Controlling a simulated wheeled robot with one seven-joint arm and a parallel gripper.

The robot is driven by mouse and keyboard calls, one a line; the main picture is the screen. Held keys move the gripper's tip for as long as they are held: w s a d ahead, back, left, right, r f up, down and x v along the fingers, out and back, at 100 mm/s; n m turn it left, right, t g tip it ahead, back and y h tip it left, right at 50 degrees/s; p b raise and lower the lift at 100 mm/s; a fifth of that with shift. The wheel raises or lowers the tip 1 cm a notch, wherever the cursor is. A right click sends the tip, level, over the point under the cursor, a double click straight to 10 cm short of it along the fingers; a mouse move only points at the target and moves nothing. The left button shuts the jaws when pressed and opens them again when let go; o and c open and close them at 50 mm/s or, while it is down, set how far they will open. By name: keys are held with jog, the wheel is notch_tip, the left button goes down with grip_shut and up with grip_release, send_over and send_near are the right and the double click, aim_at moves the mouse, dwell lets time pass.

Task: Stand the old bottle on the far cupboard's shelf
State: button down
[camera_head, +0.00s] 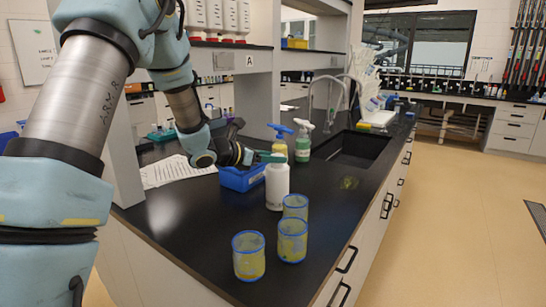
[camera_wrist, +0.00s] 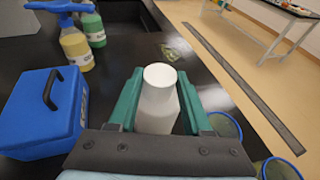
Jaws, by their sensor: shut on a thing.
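A white bottle (camera_head: 277,188) stands upright at the near end of the black bench, with its plain top toward the wrist camera. It also shows in the wrist view (camera_wrist: 159,98), between the two green fingers. My gripper (camera_head: 268,157) reaches it from the left, at the height of its upper part. In the wrist view my gripper (camera_wrist: 158,100) is shut on the bottle, one finger on each side. Whether the bottle's base touches the bench is hard to tell. I cannot pick out the far cupboard's shelf with certainty.
A blue box (camera_head: 240,178) with a dark handle sits close left of the bottle. Several blue-rimmed beakers (camera_head: 249,256) stand in front of it. Two spray bottles (camera_head: 303,143) stand behind, near the sink (camera_head: 352,150). Papers (camera_head: 175,171) lie at left.

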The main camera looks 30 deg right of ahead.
jog(key=shift+c, duration=1.7)
grip_release()
jog(key=shift+f, duration=0.1)
jog(key=shift+r, duration=0.2)
jog(key=shift+a, duration=0.4)
jog(key=b+v, duration=0.3)
jog(key=v, duration=0.8)
